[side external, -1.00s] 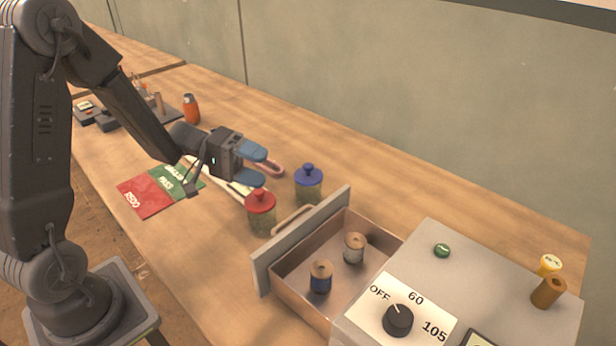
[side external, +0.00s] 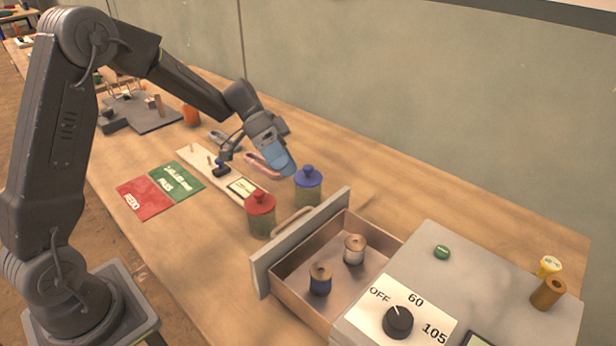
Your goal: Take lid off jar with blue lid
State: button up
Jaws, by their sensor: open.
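The jar with the blue lid (side external: 308,187) stands upright on the wooden table behind the open drawer, its lid on with a round knob on top. My gripper (side external: 287,172) is just left of the blue lid, its blue fingers pointing down and to the right. The fingers overlap in this view, so the gap between them is hidden. They hold nothing that I can see, and I cannot tell whether they touch the lid. A second jar with a red lid (side external: 260,212) stands in front and to the left, also closed.
A grey box with a dial (side external: 398,320) is at the right. A white strip with a small display (side external: 240,187) and red and green mats (side external: 150,197) lie left. Clear table lies behind the blue-lidded jar.

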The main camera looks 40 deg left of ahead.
jog(key=w+a+m+y, duration=0.1)
jog(key=w+m+y, duration=0.6)
notch_tip(320, 180, up, 3)
jog(key=m+t+y, duration=0.1)
jog(key=m+y, duration=0.2)
jog(key=y, duration=0.1)
send_over(308, 167)
jog(key=f, duration=0.8)
jog(key=shift+w+d+f, duration=0.1)
jog(key=shift+d+f, duration=0.05)
jog(key=shift+d, duration=0.1)
jog(key=shift+a+f, duration=0.15)
jog(key=shift+f, duration=1.2)
jog(key=shift+a+f, duration=0.1)
jog(key=shift+f, duration=1.25)
jog(key=c, duration=0.8)
jog(key=shift+r, duration=0.15)
jog(key=shift+c, duration=0.2)
